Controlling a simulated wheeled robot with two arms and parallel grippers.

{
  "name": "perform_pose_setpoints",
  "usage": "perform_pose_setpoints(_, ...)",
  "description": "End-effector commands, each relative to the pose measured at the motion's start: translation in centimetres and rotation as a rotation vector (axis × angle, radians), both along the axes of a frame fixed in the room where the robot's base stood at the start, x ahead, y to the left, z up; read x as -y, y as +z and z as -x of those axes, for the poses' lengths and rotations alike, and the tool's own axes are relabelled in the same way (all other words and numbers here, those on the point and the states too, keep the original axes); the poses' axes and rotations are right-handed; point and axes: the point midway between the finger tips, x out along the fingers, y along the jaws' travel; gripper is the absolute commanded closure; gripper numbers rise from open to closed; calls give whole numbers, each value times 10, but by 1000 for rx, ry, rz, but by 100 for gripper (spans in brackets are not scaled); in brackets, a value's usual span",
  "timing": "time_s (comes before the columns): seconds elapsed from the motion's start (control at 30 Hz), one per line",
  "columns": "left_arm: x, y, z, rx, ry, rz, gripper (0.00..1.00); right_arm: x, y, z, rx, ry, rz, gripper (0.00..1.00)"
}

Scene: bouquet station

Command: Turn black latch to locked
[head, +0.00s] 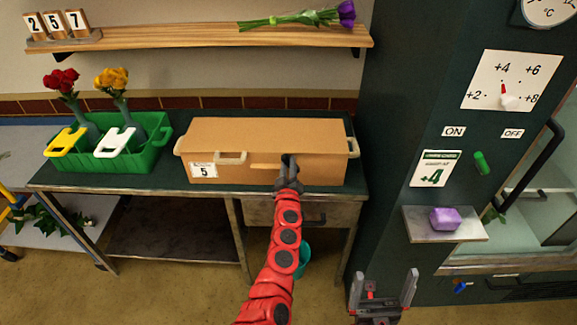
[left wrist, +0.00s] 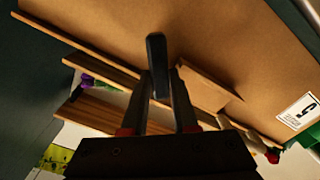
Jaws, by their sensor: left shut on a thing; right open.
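A brown box (head: 262,135) with a label reading 5 stands on the dark table. The box also fills much of the left wrist view (left wrist: 110,30). My left gripper (head: 289,162) is at the box's front face, right of centre. It is shut on a small black latch (left wrist: 157,62), which shows between its fingertips in the left wrist view. In the head view the fingers mostly hide the latch, and I cannot tell its setting. A wooden strip (head: 265,166) lies just left of the fingers.
A green crate (head: 155,162) with flowers in vases stands left of the box. A dark cabinet (head: 400,120) rises on the right, with a small shelf holding a purple block (head: 445,218). A wall shelf (head: 180,38) with purple flowers runs above the box.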

Motion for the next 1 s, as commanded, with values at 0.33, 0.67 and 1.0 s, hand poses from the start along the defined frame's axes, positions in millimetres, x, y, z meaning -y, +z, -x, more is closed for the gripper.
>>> perform_pose_setpoints(0.33, 0, -1, 0, -1, 1, -1, 43, 0, 0, 0, 0, 0, 0, 0)
perform_pose_setpoints(0.67, -1, -1, 0, -1, 2, -2, 43, 0, 0, 0, 0, 0, 0, 0)
perform_pose_setpoints(1.0, 3, 3, 0, -1, -2, -237, 43, 0, 8, 0, 0, 0, 0, 0)
